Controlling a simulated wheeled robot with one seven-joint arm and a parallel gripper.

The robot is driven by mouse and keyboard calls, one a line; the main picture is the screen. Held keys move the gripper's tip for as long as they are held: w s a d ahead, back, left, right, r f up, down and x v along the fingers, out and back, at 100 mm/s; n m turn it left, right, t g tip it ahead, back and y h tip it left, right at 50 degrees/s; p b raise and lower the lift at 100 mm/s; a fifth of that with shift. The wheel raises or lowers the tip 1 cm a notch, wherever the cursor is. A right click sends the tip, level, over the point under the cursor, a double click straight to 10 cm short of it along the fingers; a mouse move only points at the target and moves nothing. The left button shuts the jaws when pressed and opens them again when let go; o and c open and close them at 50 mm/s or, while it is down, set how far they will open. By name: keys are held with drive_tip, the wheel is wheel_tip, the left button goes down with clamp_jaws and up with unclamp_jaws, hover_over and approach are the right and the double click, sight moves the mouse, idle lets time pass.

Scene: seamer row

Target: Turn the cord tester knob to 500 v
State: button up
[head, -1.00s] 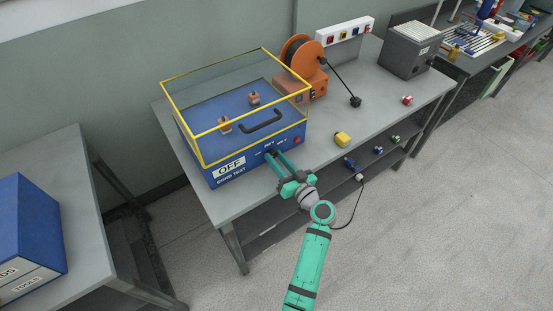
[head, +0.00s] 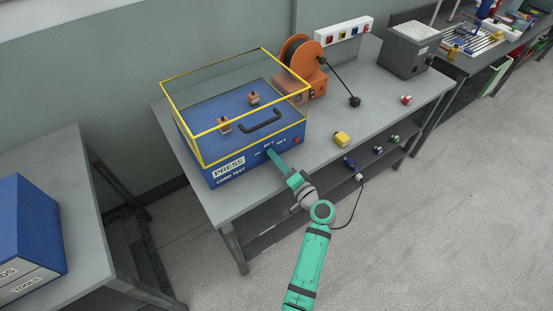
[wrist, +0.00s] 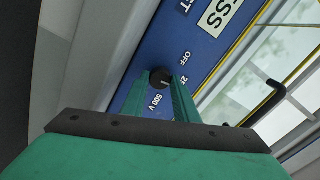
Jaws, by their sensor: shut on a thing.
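The cord tester (head: 240,172) is a blue box under a clear, yellow-edged cover on the near left of the bench. Its front display (head: 228,167) reads PRESS. My gripper (head: 270,152) reaches its front panel and is shut on the small black knob (wrist: 160,78), with one finger on each side. In the wrist view the labels OFF, a partly hidden one starting with 2, and 500 V surround the knob. A small light mark shows on the knob face; exactly where it points is hard to tell. The fingers hide the knob in the head view.
A red button (head: 297,140) sits right of the knob on the panel. A black handle (head: 261,122) juts from the cover. A yellow block (head: 342,139) and an orange cord reel (head: 302,72) stand on the bench (head: 325,165). The floor in front is open.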

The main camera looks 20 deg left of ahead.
drive_tip(key=m, duration=0.3)
drive_tip(key=shift+m, duration=0.3)
drive_tip(key=m, duration=0.3)
drive_tip(key=shift+f+m, duration=0.1)
drive_tip(key=shift+m, duration=0.2)
drive_tip(key=m, duration=0.2)
drive_tip(key=shift+m, duration=0.3)
drive_tip(key=shift+w+d+m, duration=0.1)
drive_tip(key=shift+d+m, duration=0.05)
drive_tip(key=shift+m, duration=1.55)
drive_tip(key=shift+s+f, duration=0.1)
drive_tip(key=shift+s, duration=0.1)
drive_tip(key=o, duration=1.1)
drive_tip(key=shift+w, duration=0.1)
drive_tip(key=shift+c, duration=0.2)
